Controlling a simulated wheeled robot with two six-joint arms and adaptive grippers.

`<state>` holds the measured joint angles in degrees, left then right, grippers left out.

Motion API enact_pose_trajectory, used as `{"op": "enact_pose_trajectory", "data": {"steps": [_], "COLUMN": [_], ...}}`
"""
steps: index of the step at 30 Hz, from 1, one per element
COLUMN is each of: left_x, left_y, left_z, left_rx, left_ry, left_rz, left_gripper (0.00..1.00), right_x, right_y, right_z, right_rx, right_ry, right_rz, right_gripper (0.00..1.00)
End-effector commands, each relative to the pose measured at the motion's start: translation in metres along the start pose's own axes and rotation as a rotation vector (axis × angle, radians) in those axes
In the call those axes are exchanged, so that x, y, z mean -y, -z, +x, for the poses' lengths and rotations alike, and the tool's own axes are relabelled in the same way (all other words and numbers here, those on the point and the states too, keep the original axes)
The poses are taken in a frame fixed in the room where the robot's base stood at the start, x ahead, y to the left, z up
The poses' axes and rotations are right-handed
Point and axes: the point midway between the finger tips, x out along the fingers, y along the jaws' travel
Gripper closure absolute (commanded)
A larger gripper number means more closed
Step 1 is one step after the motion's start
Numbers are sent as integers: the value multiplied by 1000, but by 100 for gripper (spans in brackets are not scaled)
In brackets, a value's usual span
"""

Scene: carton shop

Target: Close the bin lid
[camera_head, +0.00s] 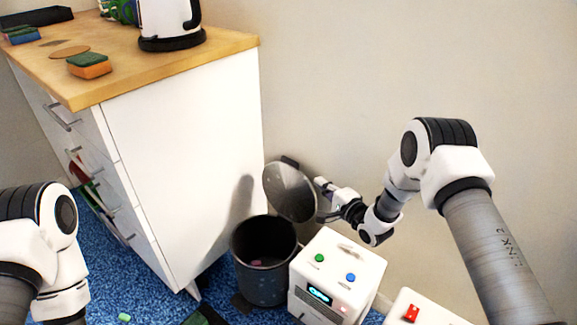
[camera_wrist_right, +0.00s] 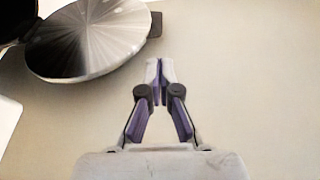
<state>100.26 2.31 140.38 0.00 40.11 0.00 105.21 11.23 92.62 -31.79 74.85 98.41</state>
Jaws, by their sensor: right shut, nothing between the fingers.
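The dark round bin (camera_head: 264,282) stands on the blue floor beside the white cabinet. Its lid (camera_head: 289,190) is raised, tilted back near the wall, with its shiny metallic inner face showing. The lid also shows at the upper left of the right wrist view (camera_wrist_right: 92,38). My right gripper (camera_head: 322,184) is shut and empty, just right of the lid; in the right wrist view its fingertips (camera_wrist_right: 160,70) meet, apart from the lid. My left arm comes in at the lower left, but its gripper is out of view.
A white box (camera_head: 338,275) with green and blue buttons stands close to the bin's right. The white cabinet (camera_head: 190,150) with a wooden top flanks the bin's left. A white box with a red switch (camera_head: 411,312) is at the lower right. The wall is behind.

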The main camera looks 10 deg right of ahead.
Motion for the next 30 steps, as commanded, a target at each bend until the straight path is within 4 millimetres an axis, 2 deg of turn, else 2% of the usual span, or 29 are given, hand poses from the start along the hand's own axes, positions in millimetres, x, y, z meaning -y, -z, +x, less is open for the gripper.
{"op": "enact_pose_trajectory", "data": {"steps": [1, 3, 8, 11, 24, 30], "left_x": [0, 0, 0, 0, 0, 0], "left_y": [0, 0, 0, 0, 0, 0], "left_z": [18, 25, 30, 32, 64, 66], "left_rx": [0, 0, 0, 0, 0, 0], "left_ry": [0, 0, 0, 0, 0, 0], "left_rz": [0, 1, 0, 0, 0, 0], "left_gripper": [26, 26, 26, 26, 26, 26], "right_x": [-9, -11, -10, -9, -9, -6], "right_y": [9, 15, 18, 18, 20, 19], "right_z": [4, 4, 6, 14, 93, 105], "right_rx": [-7, -17, -22, -21, -21, -22], "right_ry": [20, 29, 37, 36, 35, 33], "right_rz": [-9, -10, -12, -13, -13, -11], "right_gripper": [100, 100, 100, 100, 100, 100]}}
